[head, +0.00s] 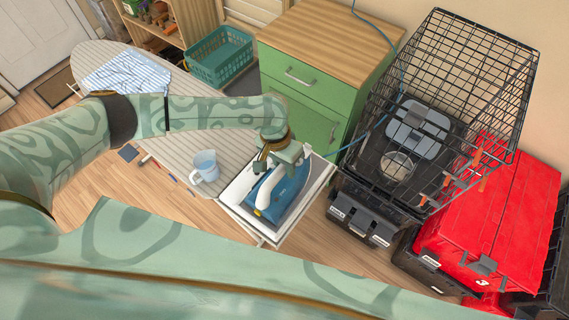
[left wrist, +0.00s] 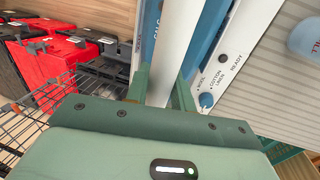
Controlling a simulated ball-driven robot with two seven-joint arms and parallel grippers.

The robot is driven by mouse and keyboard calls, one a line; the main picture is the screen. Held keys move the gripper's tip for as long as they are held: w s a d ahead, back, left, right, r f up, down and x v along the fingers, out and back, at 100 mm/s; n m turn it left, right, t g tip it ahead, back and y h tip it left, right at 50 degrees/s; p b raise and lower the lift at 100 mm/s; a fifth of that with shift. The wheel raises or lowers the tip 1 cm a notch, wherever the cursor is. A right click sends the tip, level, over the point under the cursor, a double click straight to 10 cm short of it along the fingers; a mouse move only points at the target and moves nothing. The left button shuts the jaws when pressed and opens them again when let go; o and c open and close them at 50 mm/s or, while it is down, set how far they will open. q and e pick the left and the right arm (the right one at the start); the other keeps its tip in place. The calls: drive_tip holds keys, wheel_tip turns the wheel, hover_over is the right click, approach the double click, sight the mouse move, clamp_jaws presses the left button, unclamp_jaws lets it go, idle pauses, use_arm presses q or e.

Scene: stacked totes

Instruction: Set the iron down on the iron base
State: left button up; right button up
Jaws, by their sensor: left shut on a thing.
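The iron (head: 287,192) is blue and white and is over the white iron base (head: 237,189) at the right end of the ironing board. My left gripper (head: 277,160) is shut on the iron's white handle. In the left wrist view, the white handle (left wrist: 158,50) runs between the two fingers (left wrist: 160,92). The base's white panel (left wrist: 237,50), with a blue dial and printed labels, lies just right of the iron there. I cannot tell whether the iron's sole touches the base. My right gripper is not in view.
A pale blue mug (head: 206,166) stands on the striped ironing board (head: 180,148), left of the base. A green cabinet (head: 305,100) is behind. A black wire crate (head: 440,100) and red tote (head: 490,225) are at the right. A folded striped cloth (head: 127,73) lies at the board's far left.

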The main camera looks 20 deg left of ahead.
use_arm(q)
drive_tip(key=o, duration=1)
drive_tip(key=shift+o, duration=0.2)
